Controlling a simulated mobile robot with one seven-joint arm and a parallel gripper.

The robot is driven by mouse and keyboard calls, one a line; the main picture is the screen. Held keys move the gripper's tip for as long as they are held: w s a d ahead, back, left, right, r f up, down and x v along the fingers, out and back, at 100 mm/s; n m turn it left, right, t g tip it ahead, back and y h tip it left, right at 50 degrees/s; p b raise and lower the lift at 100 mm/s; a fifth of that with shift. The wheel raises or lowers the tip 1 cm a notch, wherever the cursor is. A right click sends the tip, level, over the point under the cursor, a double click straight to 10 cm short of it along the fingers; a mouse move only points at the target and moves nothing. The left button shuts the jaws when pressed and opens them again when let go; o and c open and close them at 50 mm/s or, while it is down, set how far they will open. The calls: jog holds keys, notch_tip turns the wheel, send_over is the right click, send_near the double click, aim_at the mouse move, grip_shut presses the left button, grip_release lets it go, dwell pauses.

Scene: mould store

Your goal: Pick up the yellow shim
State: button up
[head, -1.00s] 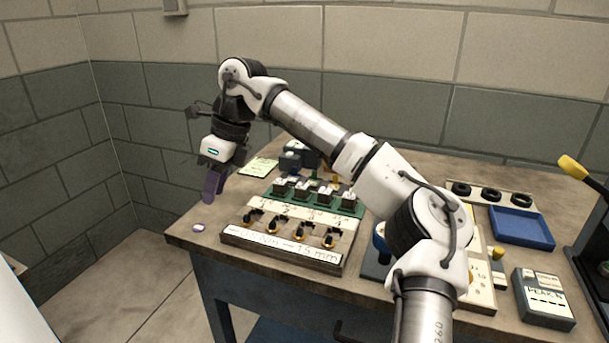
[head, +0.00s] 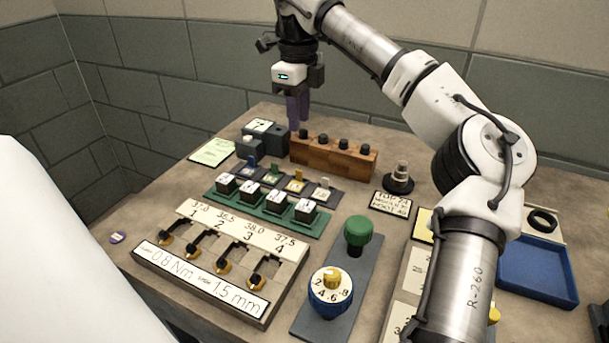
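The yellow shim (head: 297,178) appears as a small yellow piece standing in a dark holder, in a row with a blue piece (head: 251,161), a green piece (head: 274,170) and a whitish piece (head: 322,187). My gripper (head: 298,128) points down with purple fingers, behind the row in the picture and near the left end of a wooden block. It is apart from the yellow shim. The fingers overlap in this view, so I cannot tell whether there is a gap between them. Nothing is seen held in them.
The wooden block (head: 333,157) with black knobs stands behind the row. In front are a green board (head: 240,208) with several numbered blocks and a labelled fixture (head: 200,282). A green knob (head: 357,232) and blue dial (head: 330,300) stand right. A blue tray (head: 537,272) lies far right.

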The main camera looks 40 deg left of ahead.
send_over(296, 180)
jog(key=f, duration=0.7)
jog(key=shift+w+d+f, duration=0.15)
jog(key=shift+w+f, duration=0.05)
jog(key=shift+w, duration=0.15)
jog(key=f, duration=0.2)
jog(key=f+p, duration=0.1)
jog(key=f, duration=0.2)
jog(key=shift+s+d, duration=0.15)
jog(key=shift+s, duration=0.05)
grip_shut()
